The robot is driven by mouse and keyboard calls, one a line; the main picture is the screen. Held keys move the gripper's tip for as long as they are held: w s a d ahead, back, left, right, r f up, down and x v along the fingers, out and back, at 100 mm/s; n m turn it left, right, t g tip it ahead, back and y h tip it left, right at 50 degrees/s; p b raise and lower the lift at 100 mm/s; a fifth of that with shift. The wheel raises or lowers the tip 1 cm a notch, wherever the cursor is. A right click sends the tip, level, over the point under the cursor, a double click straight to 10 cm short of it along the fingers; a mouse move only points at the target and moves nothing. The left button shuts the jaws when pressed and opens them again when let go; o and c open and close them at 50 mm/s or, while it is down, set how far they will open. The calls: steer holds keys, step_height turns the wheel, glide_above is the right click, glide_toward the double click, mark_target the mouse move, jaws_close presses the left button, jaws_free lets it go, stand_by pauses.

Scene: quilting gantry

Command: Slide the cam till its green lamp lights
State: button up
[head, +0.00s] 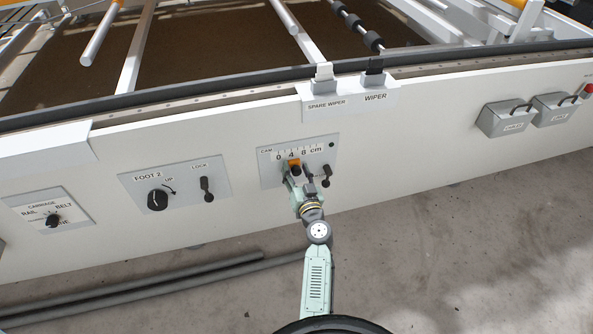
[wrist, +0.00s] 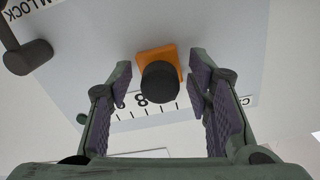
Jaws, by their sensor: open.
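The cam panel (head: 270,171) is a grey plate on the white beam, with a scale marked 0, 4, 8 cm. Its orange slider (head: 294,163) sits below the scale, around the 4. In the wrist view the orange slider (wrist: 157,56) carries a black round knob (wrist: 159,83), and the 8 shows beside it.
A black lock lever (head: 326,171) stands close to the right of my gripper; it shows upper left in the wrist view (wrist: 28,57). Left is the Foot 2 panel (head: 180,190) with a dial and lever.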

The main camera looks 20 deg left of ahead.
jaws_close()
stand_by(0.5)
